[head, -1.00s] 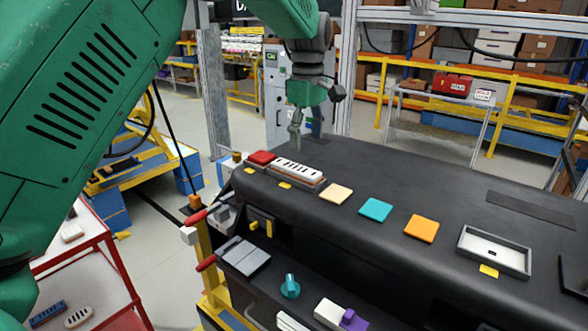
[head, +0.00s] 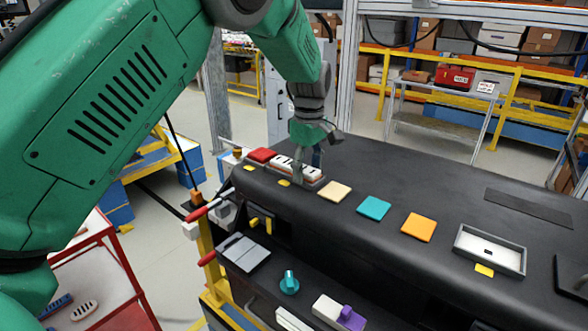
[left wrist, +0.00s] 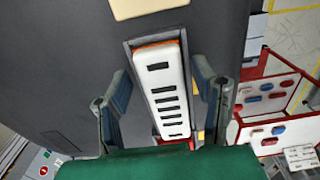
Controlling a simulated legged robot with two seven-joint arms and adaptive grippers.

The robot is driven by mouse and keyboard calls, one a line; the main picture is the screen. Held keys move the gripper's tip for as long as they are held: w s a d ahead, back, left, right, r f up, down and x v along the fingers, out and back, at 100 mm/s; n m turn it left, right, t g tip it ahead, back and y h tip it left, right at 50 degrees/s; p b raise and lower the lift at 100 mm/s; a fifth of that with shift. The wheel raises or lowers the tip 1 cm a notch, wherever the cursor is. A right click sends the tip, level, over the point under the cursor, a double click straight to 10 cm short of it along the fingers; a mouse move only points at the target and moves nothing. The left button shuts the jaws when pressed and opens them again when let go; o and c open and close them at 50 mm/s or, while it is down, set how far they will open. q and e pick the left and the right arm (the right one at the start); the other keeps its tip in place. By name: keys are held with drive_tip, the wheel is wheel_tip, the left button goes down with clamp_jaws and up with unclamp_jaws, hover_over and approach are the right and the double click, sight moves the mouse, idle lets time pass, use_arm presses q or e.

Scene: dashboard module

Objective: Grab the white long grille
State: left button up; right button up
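The white long grille (head: 285,165), with a row of dark slots, sits in its place near the far left end of the black dashboard. In the left wrist view the grille (left wrist: 162,85) runs lengthwise between my fingers, with an orange edge at its top end. My left gripper (head: 307,167) is down at the grille in the head view, partly covering its right end. In the left wrist view my left gripper (left wrist: 161,72) is open, one finger on each side of the grille, with gaps visible. My right gripper is not in view.
Cream (head: 334,191), teal (head: 373,208) and orange (head: 419,227) tiles and a grey tray (head: 490,250) lie along the dashboard. A red cart (head: 95,262) stands at lower left.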

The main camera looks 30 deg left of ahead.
use_arm(q)
drive_tip(key=shift+d+r, duration=0.1)
drive_tip(key=shift+d, duration=0.1)
drive_tip(key=c, duration=0.7)
drive_tip(key=shift+d, duration=0.2)
drive_tip(key=shift+c, duration=0.6)
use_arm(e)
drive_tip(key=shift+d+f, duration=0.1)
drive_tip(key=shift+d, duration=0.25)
use_arm(q)
drive_tip(key=shift+a, duration=0.1)
